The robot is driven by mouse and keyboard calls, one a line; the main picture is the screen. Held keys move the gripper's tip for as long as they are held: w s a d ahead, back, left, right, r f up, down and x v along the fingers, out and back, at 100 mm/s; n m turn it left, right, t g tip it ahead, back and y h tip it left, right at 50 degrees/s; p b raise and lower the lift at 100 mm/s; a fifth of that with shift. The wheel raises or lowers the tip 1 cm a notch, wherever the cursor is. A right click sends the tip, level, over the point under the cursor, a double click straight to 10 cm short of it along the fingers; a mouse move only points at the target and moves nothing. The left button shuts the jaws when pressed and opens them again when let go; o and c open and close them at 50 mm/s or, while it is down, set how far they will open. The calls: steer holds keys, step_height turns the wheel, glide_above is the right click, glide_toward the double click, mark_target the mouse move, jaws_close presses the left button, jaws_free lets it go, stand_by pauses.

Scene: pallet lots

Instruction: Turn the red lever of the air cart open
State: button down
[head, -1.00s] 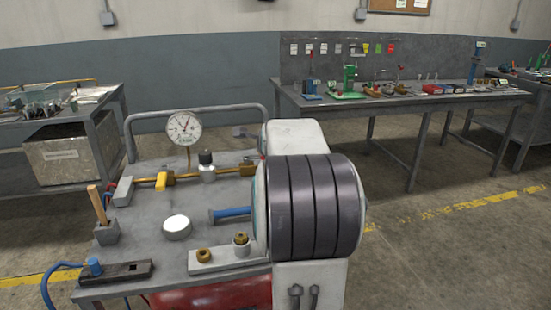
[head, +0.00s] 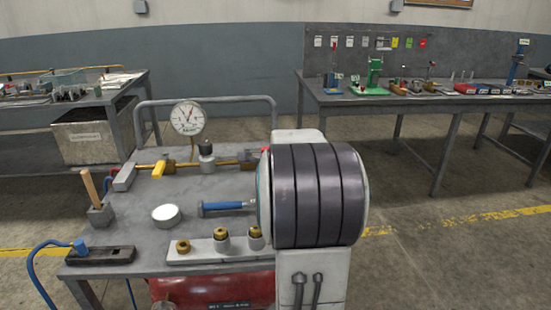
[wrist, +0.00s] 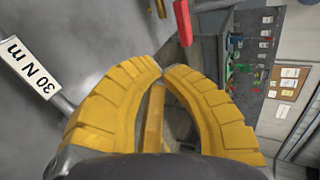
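The air cart (head: 140,212) stands before me with a grey top, a round gauge (head: 187,117) and a brass pipe (head: 182,166). The red lever shows as a small red bit (head: 264,150) beside my arm in the head view, mostly hidden. In the wrist view a red lever end (wrist: 183,22) lies beyond my fingertips, apart from them. My gripper (wrist: 162,71) has yellow ribbed fingers with tips nearly meeting and nothing seen gripped at the tips. A yellowish bar (wrist: 155,118) shows between the fingers. My arm hides the gripper in the head view.
A yellow lever (head: 159,169) sits on the pipe's left. A blue-handled tool (head: 225,206), brass fittings (head: 222,240) and a wooden-handled tool (head: 90,185) are on the cart top. A "30 N m" tag (wrist: 30,62) is left of my fingers. Benches stand behind; floor at right is clear.

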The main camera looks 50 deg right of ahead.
steer(key=b+x, duration=0.3)
steer(key=x, duration=0.7)
steer(key=shift+w+d, duration=0.25)
steer(key=shift+w+d+b, duration=0.75)
steer(key=shift+w+d, duration=0.25)
steer(key=shift+w, duration=0.1)
steer(key=shift+r, duration=0.1)
steer(key=shift+w+d, duration=0.45)
steer(key=shift+d, duration=0.1)
steer(key=shift+s+a, duration=0.1)
